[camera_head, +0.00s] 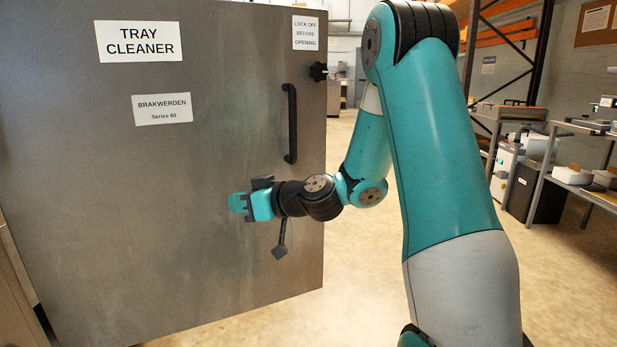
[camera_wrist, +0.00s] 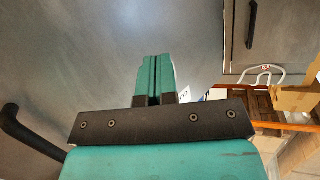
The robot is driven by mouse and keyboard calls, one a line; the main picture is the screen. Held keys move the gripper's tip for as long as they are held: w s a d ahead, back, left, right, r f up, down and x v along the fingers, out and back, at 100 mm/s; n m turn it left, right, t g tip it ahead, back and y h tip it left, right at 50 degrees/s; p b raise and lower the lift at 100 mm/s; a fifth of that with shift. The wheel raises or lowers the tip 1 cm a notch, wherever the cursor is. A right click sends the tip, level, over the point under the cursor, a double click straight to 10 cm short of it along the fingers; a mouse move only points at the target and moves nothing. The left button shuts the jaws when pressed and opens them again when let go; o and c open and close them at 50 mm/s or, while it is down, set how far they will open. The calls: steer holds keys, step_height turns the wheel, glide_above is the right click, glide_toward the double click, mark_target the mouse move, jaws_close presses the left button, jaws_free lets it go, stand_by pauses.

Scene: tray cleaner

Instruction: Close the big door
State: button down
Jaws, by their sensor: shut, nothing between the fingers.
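The big door (camera_head: 222,190) is a grey metal panel with "TRAY CLEANER" and "BRAKWERDEN Series 60" labels. It fills the left half of the head view and stands swung out, with floor visible past its right edge. Its black vertical handle (camera_head: 290,124) is near that edge, with a black knob (camera_head: 318,71) above it. My gripper (camera_head: 238,203) is in front of the door, below and left of the handle. Its fingers are together and empty in the wrist view (camera_wrist: 156,78). The door surface (camera_wrist: 90,50) is behind them; I cannot tell whether they touch it.
In the wrist view, another grey panel with a dark handle (camera_wrist: 252,24) is at the upper right, with cardboard boxes (camera_wrist: 296,98) below it. Shelving and a grey table (camera_head: 580,185) stand at the right of the head view. Open floor (camera_head: 350,270) lies between the door and my arm.

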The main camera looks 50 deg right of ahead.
steer(key=d+f+m+t+h, duration=0.1)
steer(key=d+m+t+h, duration=0.3)
steer(key=d, duration=0.7)
steer(key=m+g+h+p, duration=0.15)
steer(key=m+h, duration=0.25)
steer(key=h, duration=0.5)
glide_toward(306, 173)
steer(key=p+x, duration=0.6)
steer(key=p, duration=0.2)
steer(key=shift+w+r, duration=0.2)
steer(key=shift+w, duration=0.05)
steer(key=shift+w+d+f+p, duration=0.15)
steer(key=shift+w+d+p, duration=0.15)
steer(key=shift+w, duration=0.15)
